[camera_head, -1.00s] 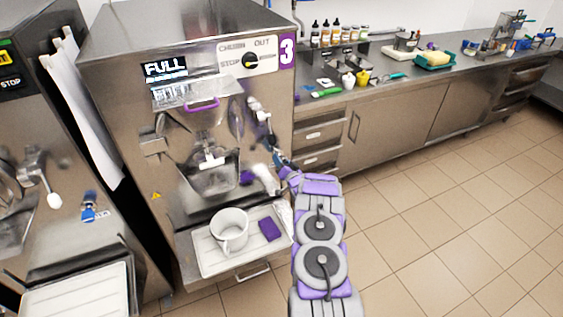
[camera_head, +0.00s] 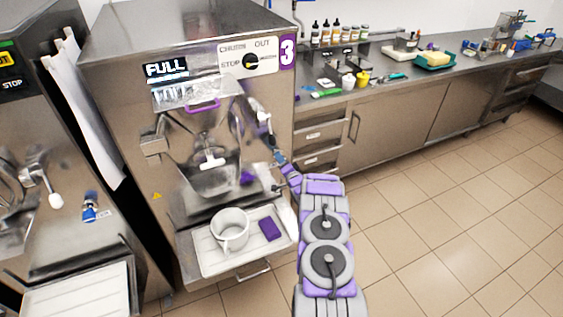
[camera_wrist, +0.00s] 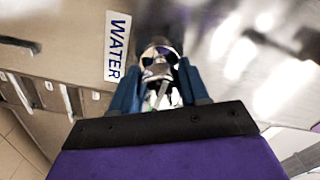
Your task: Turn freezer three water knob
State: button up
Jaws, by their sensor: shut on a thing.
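Freezer three (camera_head: 125,120) is the steel machine with a purple "3" label (camera_head: 287,51). Its water knob (camera_wrist: 160,57) shows in the wrist view as a shiny metal piece beside the blue "WATER" label (camera_wrist: 117,47). My gripper (camera_wrist: 158,72) has its blue fingers on both sides of the knob and is shut on it. In the head view, my gripper (camera_head: 277,157) is at the machine's right front side. The knob is hard to make out there.
A white mug (camera_head: 229,228) and a purple block (camera_head: 270,229) are on the white tray (camera_head: 212,262) below the spout. Another freezer (camera_head: 60,150) stands at left. A steel counter (camera_head: 400,75) with bottles runs along the right. The tiled floor (camera_head: 450,210) is clear.

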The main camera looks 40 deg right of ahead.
jog(key=shift+s+d+f, duration=0.1)
jog(key=shift+f, duration=0.1)
jog(key=o, duration=1.1)
jog(key=shift+c, duration=0.2)
jog(key=shift+r, duration=0.1)
jog(key=shift+s, duration=0.2)
jog(key=p+v, duration=0.3)
jog(key=v, duration=1.4)
jog(key=shift+w, duration=0.1)
jog(key=shift+w, duration=0.1)
